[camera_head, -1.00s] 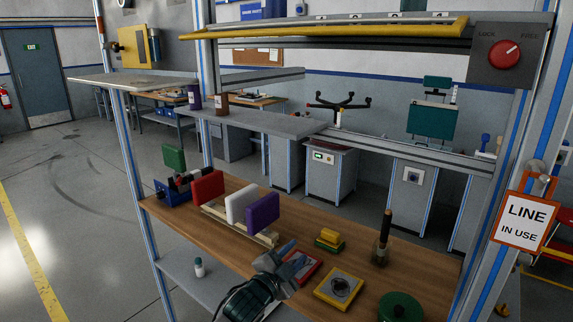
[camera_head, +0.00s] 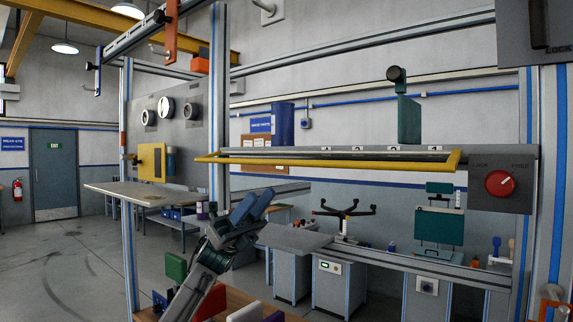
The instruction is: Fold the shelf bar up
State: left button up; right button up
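The yellow shelf bar (camera_head: 330,163) runs across the front of the upper shelf (camera_head: 290,151). It lies about level, jutting out at the height of the shelf edge. At the right end of the shelf is a grey box with a red knob (camera_head: 500,183) between LOCK and FREE labels; which way the knob points is too small to tell. My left gripper (camera_head: 262,202) is raised below the left part of the bar, apart from it in the picture. It looks empty, but its finger gap is unclear. My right gripper is out of view.
A blue cylinder (camera_head: 283,124) and a green block (camera_head: 409,119) stand on or behind the shelf. A grey side shelf (camera_head: 150,192) is at the left. Coloured blocks, with a green one (camera_head: 176,266), sit on the workbench below. An upright post (camera_head: 218,110) stands behind the bar's left end.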

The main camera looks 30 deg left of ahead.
aim_at(287, 164)
pick_arm(q)
jog(key=p+x, duration=0.6)
jog(key=x, duration=0.3)
jog(key=shift+d+r, duration=0.1)
jog(key=shift+r, duration=0.15)
jog(key=shift+d+r+p, duration=0.3)
jog(key=shift+d+p, duration=0.1)
jog(key=shift+d, duration=0.05)
jog(key=shift+c, duration=0.2)
grip_shut()
